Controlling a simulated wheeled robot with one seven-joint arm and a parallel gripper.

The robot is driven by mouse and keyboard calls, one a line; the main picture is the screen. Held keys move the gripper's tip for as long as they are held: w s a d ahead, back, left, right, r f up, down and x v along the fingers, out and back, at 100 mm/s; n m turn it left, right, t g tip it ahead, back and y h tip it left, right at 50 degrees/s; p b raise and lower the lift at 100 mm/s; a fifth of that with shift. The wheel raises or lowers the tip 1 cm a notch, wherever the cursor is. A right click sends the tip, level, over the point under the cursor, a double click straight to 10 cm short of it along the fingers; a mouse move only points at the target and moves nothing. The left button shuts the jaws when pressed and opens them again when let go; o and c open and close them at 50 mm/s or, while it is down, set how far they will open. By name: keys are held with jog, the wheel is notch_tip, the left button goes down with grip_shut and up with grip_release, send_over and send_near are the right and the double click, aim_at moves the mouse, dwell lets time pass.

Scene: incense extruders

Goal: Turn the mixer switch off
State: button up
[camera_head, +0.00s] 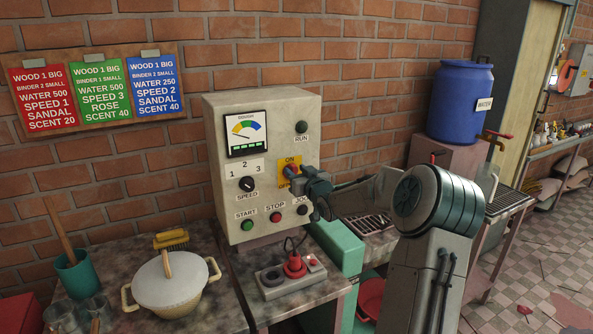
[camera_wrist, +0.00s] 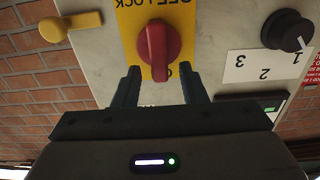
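The mixer switch is a red rotary knob (camera_wrist: 158,50) on a yellow plate (camera_head: 284,168) on the grey control panel (camera_head: 262,112). The plate reads ON at its top, with OFF partly covered below. In the upside-down wrist view the knob's ridge stands roughly vertical. My gripper (camera_wrist: 160,76) is open at the panel, with one finger on each side of the knob's near end. I cannot tell whether the fingers touch it. In the head view my gripper (camera_head: 296,179) hides much of the switch.
The panel also carries a speed dial (camera_head: 247,184), a green start button (camera_head: 247,225), a red stop button (camera_head: 275,217) and a gauge (camera_head: 247,133). A lidded pot (camera_head: 170,285) stands on the table at left. A blue barrel (camera_head: 460,103) stands right.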

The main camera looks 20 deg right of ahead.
jog(key=shift+w, duration=0.25)
grip_shut()
jog(key=shift+f+n+b, duration=0.15)
jog(key=shift+n+b, duration=0.15)
jog(key=shift+b, duration=0.35)
jog(key=n+b, duration=0.5)
jog(key=b, duration=0.1)
jog(key=a+f+n+b, duration=0.1)
jog(key=n+b, duration=0.5)
jog(key=a+n+b, duration=0.1)
jog(key=n+b, duration=0.5)
jog(key=shift+f+b, duration=0.35)
jog(key=shift+b, duration=0.05)
jog(key=shift+n, duration=0.3)
